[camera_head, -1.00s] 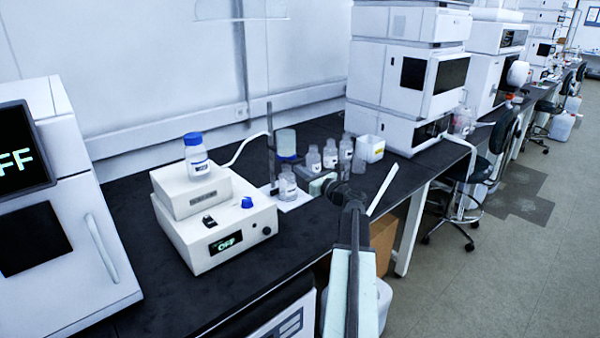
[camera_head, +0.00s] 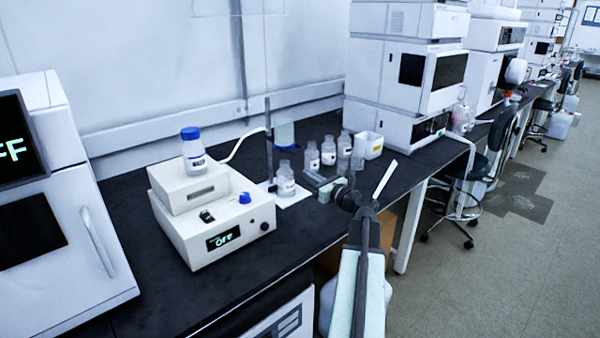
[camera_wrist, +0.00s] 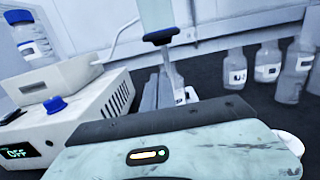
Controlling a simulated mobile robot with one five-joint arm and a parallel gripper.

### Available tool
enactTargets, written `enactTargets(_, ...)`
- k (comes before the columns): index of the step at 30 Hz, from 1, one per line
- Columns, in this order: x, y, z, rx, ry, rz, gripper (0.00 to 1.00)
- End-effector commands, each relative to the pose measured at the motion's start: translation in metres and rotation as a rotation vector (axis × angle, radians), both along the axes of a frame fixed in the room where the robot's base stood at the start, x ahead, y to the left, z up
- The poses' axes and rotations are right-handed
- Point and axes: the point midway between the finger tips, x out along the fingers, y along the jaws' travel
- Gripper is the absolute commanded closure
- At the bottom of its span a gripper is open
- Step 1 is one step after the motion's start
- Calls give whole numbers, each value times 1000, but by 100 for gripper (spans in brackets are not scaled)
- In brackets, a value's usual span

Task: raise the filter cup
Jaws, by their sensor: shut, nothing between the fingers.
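The filter cup (camera_head: 284,135) is a pale, see-through cylinder with a blue base, held up at a dark upright rod (camera_head: 268,135) on the bench. In the wrist view the cup (camera_wrist: 157,14) is at the top centre, cut off by the frame edge. A small clear bottle (camera_head: 285,180) stands below the cup on a white base. My gripper (camera_head: 310,176) is shut and empty, beside that bottle and lower than the cup. In the wrist view my gripper's fingers (camera_wrist: 157,80) point toward the bottle area, apart from the cup; its pale body fills the bottom.
A white pump unit (camera_head: 215,225) reading OFF, with a blue-capped bottle (camera_head: 195,150) on top, stands left of the cup. Several labelled bottles (camera_head: 328,152) and a white box (camera_head: 369,144) stand to its right. The black bench front (camera_head: 150,280) is clear.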

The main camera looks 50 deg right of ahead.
Motion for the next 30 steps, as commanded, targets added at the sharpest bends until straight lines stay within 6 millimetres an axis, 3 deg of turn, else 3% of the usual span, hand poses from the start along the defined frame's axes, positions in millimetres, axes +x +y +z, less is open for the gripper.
enactTargets(3,-28,4,-1,0,1,-2,100)
enactTargets(9,-54,5,-2,-1,1,0,100)
enactTargets(30,-58,6,-2,-1,2,3,100)
